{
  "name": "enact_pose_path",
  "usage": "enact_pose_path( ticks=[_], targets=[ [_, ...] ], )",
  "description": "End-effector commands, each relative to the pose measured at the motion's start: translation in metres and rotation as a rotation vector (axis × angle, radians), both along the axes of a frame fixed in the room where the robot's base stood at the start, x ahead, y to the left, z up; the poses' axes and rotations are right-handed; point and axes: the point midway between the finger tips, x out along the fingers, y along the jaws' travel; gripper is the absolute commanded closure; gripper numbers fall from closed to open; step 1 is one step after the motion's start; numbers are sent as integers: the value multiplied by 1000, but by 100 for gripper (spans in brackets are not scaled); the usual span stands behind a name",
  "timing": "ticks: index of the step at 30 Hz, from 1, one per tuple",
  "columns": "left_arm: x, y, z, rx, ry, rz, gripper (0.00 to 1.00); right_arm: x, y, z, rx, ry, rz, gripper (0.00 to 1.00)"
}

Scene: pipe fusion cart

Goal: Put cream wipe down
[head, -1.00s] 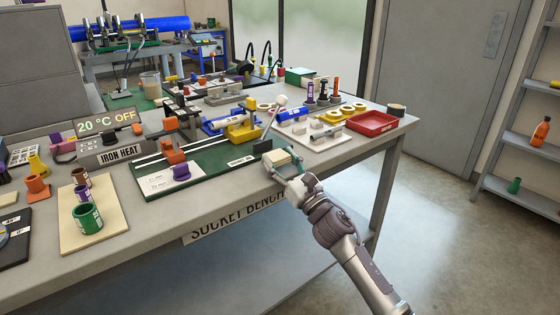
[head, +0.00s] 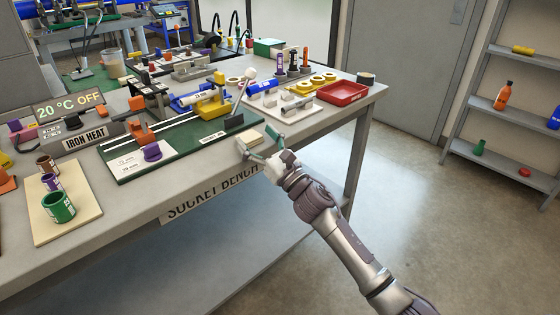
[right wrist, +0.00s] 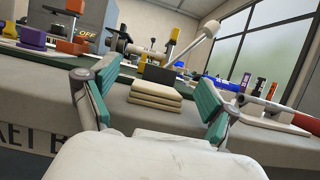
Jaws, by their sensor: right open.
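The cream wipe (head: 252,138) is a folded, layered pad lying flat on the grey bench near its front edge. In the right wrist view the wipe (right wrist: 155,95) sits ahead of the palm, in front of a dark block (right wrist: 159,75). My right gripper (head: 257,143) is open at the bench edge. Its teal-padded fingers stand wide apart either side of the wipe in the right wrist view (right wrist: 158,92), with visible gaps between pads and wipe. My left gripper is not in view.
A green board (head: 185,148) with fixtures lies just left of the wipe. A pale board (head: 290,108) with small fittings and a red tray (head: 343,94) stand to the right. The floor (head: 420,210) right of the bench is clear.

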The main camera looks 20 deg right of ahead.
Motion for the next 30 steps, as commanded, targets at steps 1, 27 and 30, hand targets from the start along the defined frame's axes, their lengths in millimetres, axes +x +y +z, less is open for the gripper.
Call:
enact_pose_path(
  ticks=[1,27,30],
  targets=[
    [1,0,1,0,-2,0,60,-13,-5,-9,-2,4,-1,14],
    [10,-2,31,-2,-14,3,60,-89,-56,-131,587,373,-50,14],
    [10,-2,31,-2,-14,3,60,-113,-66,-212,1055,617,-149,14]
  ],
)
